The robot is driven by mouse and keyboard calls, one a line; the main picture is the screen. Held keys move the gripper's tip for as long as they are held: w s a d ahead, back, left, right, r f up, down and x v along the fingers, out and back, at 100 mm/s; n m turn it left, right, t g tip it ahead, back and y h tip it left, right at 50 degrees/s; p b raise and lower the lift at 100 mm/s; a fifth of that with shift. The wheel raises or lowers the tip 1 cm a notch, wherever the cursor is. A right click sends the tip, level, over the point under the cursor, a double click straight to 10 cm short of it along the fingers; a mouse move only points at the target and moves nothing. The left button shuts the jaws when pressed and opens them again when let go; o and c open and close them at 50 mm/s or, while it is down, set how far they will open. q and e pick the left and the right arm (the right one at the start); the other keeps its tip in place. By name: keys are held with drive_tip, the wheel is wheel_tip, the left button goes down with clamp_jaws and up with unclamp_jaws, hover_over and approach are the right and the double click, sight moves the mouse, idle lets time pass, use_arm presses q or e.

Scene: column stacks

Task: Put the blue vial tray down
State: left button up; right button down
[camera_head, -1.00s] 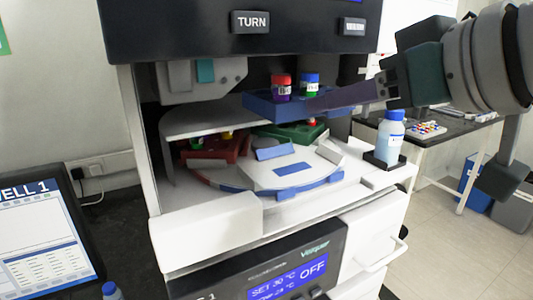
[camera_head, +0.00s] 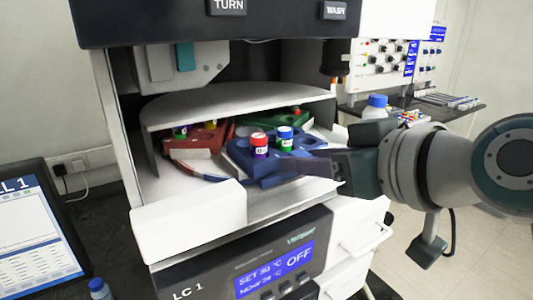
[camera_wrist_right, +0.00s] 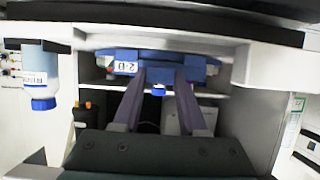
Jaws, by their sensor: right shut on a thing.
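The blue vial tray (camera_head: 242,156) is inside the instrument's open bay, low over the round carousel (camera_head: 193,173), between the red and green trays. It carries a red-capped vial (camera_head: 259,146) and a blue-capped vial (camera_head: 285,139), both upright. I cannot tell whether its underside touches the carousel. My right gripper (camera_head: 294,166) comes in from the right and is shut on the tray's near right edge. In the right wrist view, both fingers (camera_wrist_right: 160,80) reach to the blue tray (camera_wrist_right: 196,68). My left gripper is not in view.
A red tray (camera_head: 198,143) stands to the left and a green tray (camera_head: 290,121) behind. A white shelf (camera_head: 235,102) overhangs the bay. A blue-capped bottle (camera_head: 376,107) stands right, beside my arm. A white block (camera_head: 188,220) is at the front left.

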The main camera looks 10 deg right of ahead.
drive_tip(key=shift+f, duration=0.2)
drive_tip(key=shift+c, duration=2.3)
unclamp_jaws()
drive_tip(key=shift+r, duration=0.1)
